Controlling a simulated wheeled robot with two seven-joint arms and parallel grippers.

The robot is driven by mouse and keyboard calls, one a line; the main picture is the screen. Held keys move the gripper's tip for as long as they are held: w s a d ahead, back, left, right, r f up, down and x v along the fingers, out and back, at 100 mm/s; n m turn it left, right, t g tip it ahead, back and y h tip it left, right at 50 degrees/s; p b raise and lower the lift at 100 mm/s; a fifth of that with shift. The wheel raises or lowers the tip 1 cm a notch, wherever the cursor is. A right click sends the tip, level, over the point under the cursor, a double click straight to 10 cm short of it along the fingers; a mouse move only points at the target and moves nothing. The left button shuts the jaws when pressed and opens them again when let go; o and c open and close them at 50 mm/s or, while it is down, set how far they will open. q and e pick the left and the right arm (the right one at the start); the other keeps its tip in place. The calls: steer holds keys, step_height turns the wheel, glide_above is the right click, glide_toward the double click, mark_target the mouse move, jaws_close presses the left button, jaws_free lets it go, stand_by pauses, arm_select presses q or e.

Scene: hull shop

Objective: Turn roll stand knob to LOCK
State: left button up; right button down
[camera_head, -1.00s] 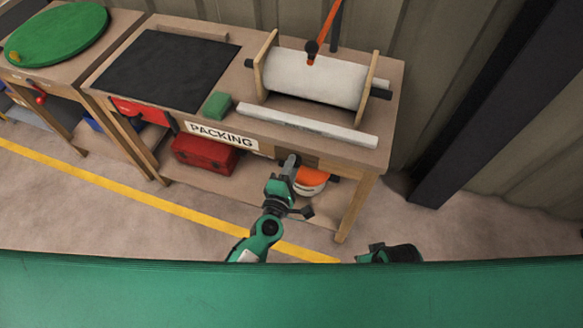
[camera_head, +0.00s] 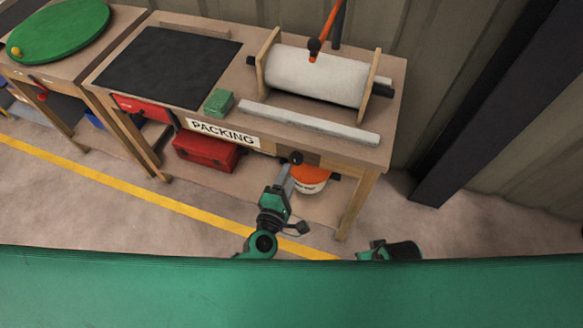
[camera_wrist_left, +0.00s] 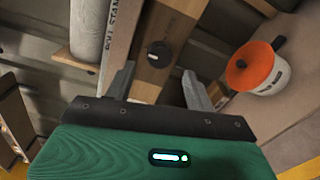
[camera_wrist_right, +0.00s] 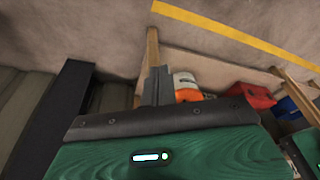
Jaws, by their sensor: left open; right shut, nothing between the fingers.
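The roll stand (camera_head: 316,78) holds a white roll on the right end of the packing bench. A dark round knob (camera_head: 296,158) shows at the bench's front edge, beside my left fingertips. In the left wrist view the black knob (camera_wrist_left: 158,54) sits on a wooden panel; its pointer and any LOCK mark are too small to read. My left gripper (camera_head: 285,182) is open. In the left wrist view its fingers (camera_wrist_left: 158,88) stand either side of the knob's line, with the knob beyond the tips, not gripped. My right gripper (camera_wrist_right: 157,86) is shut and empty, low and away from the bench.
Under the bench are an orange-lidded white bucket (camera_head: 310,179) and a red toolbox (camera_head: 205,153). A green block (camera_head: 219,102), a dark mat (camera_head: 165,68) and a long pale bar (camera_head: 308,122) lie on top. A dark post (camera_head: 480,110) stands at right.

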arm_select(q)
steer(key=v, duration=0.9)
arm_select(e)
steer(key=shift+r, duration=0.75)
arm_select(q)
steer(key=shift+s, duration=0.1)
arm_select(e)
steer(key=shift+f, duration=0.15)
